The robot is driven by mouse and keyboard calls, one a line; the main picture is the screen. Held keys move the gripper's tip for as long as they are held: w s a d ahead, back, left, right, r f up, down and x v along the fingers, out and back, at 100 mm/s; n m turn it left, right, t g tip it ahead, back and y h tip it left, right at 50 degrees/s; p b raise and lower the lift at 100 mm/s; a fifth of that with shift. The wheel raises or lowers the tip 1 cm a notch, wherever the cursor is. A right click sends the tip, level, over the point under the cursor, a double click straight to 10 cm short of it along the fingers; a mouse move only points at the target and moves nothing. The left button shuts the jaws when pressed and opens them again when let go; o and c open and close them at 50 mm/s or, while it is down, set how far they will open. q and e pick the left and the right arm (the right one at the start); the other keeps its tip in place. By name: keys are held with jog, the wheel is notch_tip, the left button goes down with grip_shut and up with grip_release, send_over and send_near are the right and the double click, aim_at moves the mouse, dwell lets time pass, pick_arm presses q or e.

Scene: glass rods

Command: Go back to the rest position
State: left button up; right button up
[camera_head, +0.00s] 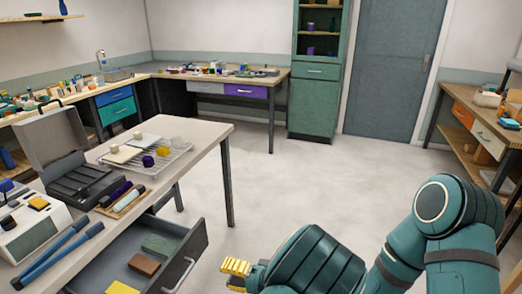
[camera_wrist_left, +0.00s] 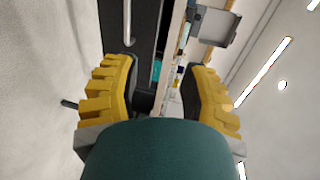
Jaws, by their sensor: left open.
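My left gripper (camera_head: 235,268) shows at the bottom middle of the head view, with yellow fingers, low over the floor and to the right of the open drawer (camera_head: 196,240). In the left wrist view its two yellow, ridged fingers (camera_wrist_left: 160,78) stand well apart. I see nothing held between them, only distant furniture behind. It touches nothing that I can see. My right gripper is not in view.
The table (camera_head: 205,132) at left bears an open black case (camera_head: 85,180), a wire rack (camera_head: 172,158) and a blue-handled tool (camera_head: 60,252). The drawer holds a green block (camera_head: 158,245) and a brown block (camera_head: 144,264). Open floor (camera_head: 300,190) lies beyond the gripper.

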pick_arm(q)
jog(key=s+a+f+g+h, duration=0.3)
jog(key=s+a+f+g, duration=0.25)
jog(key=f, duration=0.35)
jog(key=s+d+f+n+t+h, duration=0.2)
jog(key=s+h, duration=0.8)
jog(key=h, duration=0.5)
notch_tip(320, 180, down, 3)
jog(key=d+n, duration=0.1)
jog(key=n, duration=0.2)
jog(key=shift+d+n, duration=0.15)
jog(key=shift+n, duration=0.15)
jog(key=shift+r, duration=0.1)
